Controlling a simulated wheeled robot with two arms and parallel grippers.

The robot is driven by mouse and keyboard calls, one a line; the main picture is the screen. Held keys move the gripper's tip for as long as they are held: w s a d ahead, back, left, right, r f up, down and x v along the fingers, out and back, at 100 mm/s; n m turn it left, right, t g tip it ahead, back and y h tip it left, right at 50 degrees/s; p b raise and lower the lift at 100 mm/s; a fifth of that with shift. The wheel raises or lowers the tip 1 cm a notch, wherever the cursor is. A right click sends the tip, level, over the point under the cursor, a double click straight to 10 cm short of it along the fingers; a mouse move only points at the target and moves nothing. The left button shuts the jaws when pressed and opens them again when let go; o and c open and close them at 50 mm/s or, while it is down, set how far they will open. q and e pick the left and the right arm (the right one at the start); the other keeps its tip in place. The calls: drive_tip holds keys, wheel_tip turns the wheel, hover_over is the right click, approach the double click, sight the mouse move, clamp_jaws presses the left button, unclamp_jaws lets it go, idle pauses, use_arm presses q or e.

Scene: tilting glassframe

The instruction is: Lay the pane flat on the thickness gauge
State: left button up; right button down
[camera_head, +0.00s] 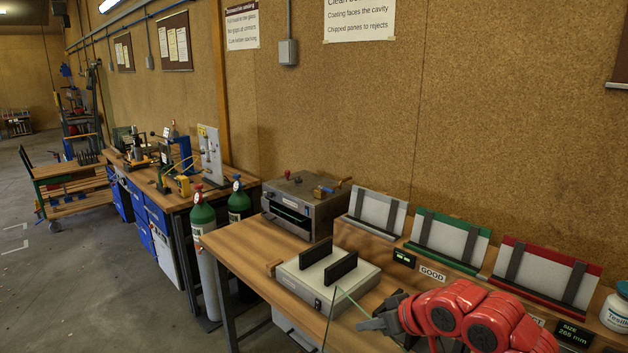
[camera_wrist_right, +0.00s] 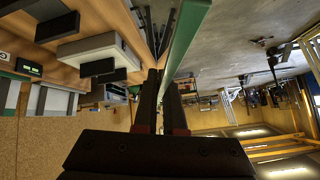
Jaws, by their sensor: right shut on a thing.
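The glass pane (camera_head: 343,312) is clear with thin greenish edges, one corner up, at the bench's front edge in the head view. My right gripper (camera_head: 368,323) is shut on it. In the right wrist view the pane (camera_wrist_right: 186,38) shows nearly edge-on as a green strip between the dark fingers (camera_wrist_right: 162,100). A pale box with two black upright plates (camera_head: 310,283), seemingly the thickness gauge, stands on the bench just behind and left of the pane. It also shows in the right wrist view (camera_wrist_right: 88,50). The pane's lower part is out of frame. My left gripper is not in view.
A metal machine (camera_head: 300,208) stands behind the pale box. Grey, green (camera_head: 447,240) and red (camera_head: 545,275) racks line the wall side. A white jar (camera_head: 616,308) stands at far right. Gas cylinders (camera_head: 205,255) stand left of the bench (camera_head: 235,250).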

drive_tip(key=s+a+f+m+t+h+b, duration=0.1)
drive_tip(key=a+f+m+h+b, duration=0.1)
drive_tip(key=f, duration=0.9)
drive_tip(key=a+f+m+t+h+b, duration=0.1)
drive_tip(key=f+m+h, duration=0.3)
drive_tip(key=f, duration=0.7)
drive_tip(key=shift+s+a+f+m+b, duration=0.15)
drive_tip(key=shift+s+a+m+b, duration=0.3)
drive_tip(key=shift+m, duration=0.75)
